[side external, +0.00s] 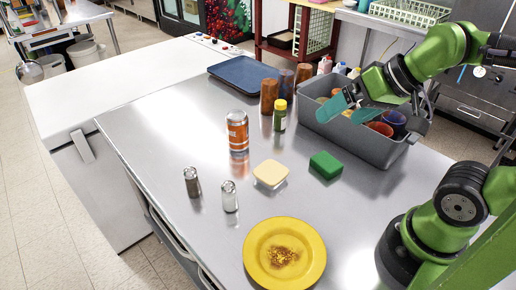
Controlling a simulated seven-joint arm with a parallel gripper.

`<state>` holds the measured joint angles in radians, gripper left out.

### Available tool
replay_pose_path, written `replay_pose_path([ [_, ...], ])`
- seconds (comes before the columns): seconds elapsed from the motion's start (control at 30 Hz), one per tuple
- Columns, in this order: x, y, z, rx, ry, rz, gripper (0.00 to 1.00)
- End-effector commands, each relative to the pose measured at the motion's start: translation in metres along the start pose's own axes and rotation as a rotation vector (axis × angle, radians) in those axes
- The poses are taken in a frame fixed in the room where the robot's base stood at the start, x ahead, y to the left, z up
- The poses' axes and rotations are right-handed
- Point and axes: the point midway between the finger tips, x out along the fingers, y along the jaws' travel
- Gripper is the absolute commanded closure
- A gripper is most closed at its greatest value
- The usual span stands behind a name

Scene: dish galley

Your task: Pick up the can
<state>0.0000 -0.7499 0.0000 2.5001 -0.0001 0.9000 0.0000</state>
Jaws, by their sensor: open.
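The can (238,131) is orange and silver and stands upright on the steel counter, left of the middle of the side external view. My gripper (350,109) is open, with teal fingers, at the upper right. In the picture it overlaps the grey bin (345,137), clear of the can and to its right. I see nothing between the fingers.
A yellow-capped bottle (280,114) and brown tumblers (269,96) stand right of the can. A blue tray (243,74) lies behind. A butter-coloured tub (270,174), green sponge (325,165), two shakers (229,196) and a yellow plate (284,230) are in front.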

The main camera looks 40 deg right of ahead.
Motion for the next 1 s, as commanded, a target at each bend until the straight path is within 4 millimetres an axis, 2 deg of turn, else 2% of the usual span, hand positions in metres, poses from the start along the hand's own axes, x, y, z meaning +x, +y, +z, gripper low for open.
replay_pose_path([
  [0.17, 0.001, 0.001, 0.0, 0.002, -0.002, 0.002, 0.01],
  [0.27, 0.01, 0.004, 0.002, 0.012, -0.037, 0.021, 0.01],
  [0.37, 0.023, 0.004, -0.009, 0.02, -0.085, 0.05, 0.01],
  [0.57, 0.066, -0.008, -0.062, -0.079, -0.185, 0.097, 0.01],
  [0.7, 0.107, -0.016, -0.104, -0.217, -0.247, 0.1, 0.01],
  [0.9, 0.169, -0.024, -0.155, -0.448, -0.301, 0.068, 0.01],
  [1.0, 0.186, -0.029, -0.176, -0.565, -0.298, 0.046, 0.01],
])
